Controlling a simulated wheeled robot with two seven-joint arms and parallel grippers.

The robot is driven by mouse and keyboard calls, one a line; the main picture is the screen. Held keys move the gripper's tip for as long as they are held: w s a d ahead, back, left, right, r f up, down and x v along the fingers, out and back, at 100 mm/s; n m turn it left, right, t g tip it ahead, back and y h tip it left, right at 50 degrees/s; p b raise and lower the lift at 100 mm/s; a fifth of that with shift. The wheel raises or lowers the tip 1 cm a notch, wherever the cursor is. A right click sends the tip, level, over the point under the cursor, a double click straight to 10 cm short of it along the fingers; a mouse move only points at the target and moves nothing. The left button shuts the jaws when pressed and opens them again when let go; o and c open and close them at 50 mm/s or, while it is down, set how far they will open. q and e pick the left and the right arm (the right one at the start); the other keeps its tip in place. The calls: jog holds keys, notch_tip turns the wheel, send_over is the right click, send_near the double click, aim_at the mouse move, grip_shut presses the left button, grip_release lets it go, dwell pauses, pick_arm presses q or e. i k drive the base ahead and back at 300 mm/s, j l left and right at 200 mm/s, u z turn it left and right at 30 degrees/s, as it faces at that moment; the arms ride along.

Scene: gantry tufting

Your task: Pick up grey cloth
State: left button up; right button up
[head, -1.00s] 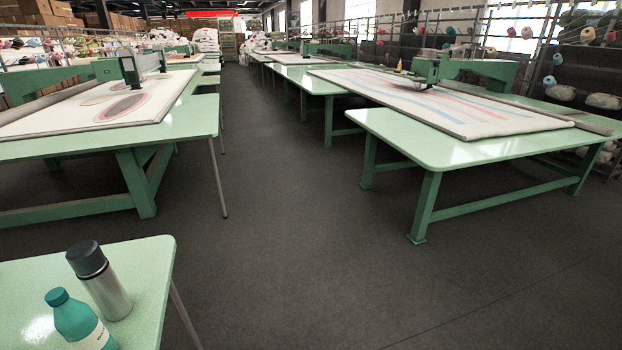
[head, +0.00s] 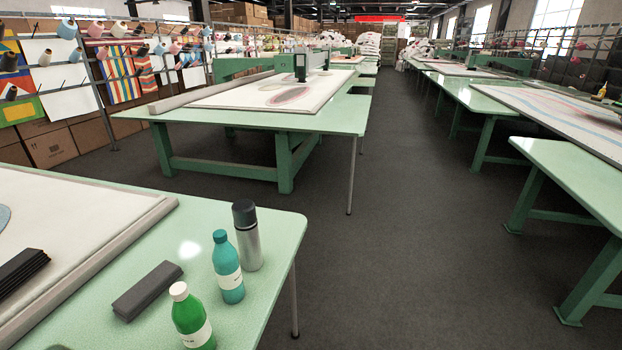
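A dark grey folded cloth (head: 147,291) lies flat on the near light-green table (head: 240,318), between the framed white fabric and the bottles. A second dark, stacked or folded item (head: 20,270) lies on the white fabric at the left edge; I cannot tell whether it is cloth too. Neither of my grippers can be made out in the head view.
Beside the cloth stand a green bottle (head: 191,318), a teal bottle (head: 228,270) and a grey flask (head: 247,238) near the table's right end. A tufting frame rail (head: 90,262) runs along its left. Open floor (head: 420,260) lies to the right.

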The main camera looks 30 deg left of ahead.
aim_at(127, 306)
jog(key=u, duration=2.25)
